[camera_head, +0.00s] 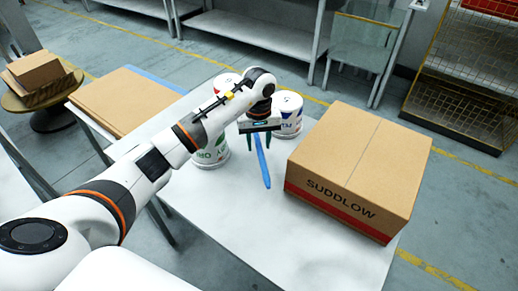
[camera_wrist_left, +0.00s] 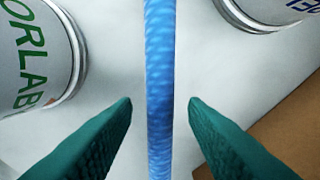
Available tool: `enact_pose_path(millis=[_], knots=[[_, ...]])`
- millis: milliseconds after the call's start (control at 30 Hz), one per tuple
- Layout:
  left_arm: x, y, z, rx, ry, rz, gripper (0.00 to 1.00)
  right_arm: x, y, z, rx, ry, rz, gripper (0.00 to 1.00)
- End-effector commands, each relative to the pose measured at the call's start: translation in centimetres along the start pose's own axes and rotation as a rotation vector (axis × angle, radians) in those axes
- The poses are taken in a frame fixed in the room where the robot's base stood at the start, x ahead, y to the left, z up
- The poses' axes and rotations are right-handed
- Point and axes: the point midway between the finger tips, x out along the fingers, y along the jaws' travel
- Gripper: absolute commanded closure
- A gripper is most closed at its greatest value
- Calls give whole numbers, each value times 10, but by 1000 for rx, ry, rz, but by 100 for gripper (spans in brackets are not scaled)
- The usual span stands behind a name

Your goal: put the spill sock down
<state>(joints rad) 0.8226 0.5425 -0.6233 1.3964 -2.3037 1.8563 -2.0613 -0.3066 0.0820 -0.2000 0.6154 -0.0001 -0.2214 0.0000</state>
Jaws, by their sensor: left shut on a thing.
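The spill sock (camera_head: 262,168) is a blue, woven, narrow length. In the head view it extends from beneath my left gripper (camera_head: 263,142) toward the front of the white table (camera_head: 240,220). In the left wrist view the sock (camera_wrist_left: 159,70) runs vertically between the green fingers of my left gripper (camera_wrist_left: 160,103). The left gripper is shut on the sock, though thin gaps seem to show beside it in the wrist view. I cannot tell whether the sock's lower end touches the table. My right gripper is not in view.
White tubs stand close around the gripper: one with green lettering (camera_head: 212,155) at left, one with blue markings (camera_head: 289,118) at right. A SUDDLOW carton (camera_head: 350,165) fills the table's right side. The table's front middle is clear. Flat cardboard (camera_head: 125,100) lies at left.

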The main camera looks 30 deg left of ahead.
Motion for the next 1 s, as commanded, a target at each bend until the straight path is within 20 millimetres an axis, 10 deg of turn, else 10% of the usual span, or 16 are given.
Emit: enact_pose_path(millis=[567, 600, 733, 1000], knots=[[37, 0, 0, 1, -1, 1, 85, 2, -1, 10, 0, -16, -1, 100], [37, 0, 0, 1, 0, 1, 59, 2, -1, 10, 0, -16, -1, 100], [36, 0, 0, 1, 1, 1, 39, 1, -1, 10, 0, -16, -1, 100], [35, 0, 0, 1, 1, 1, 39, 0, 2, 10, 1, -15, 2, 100]])
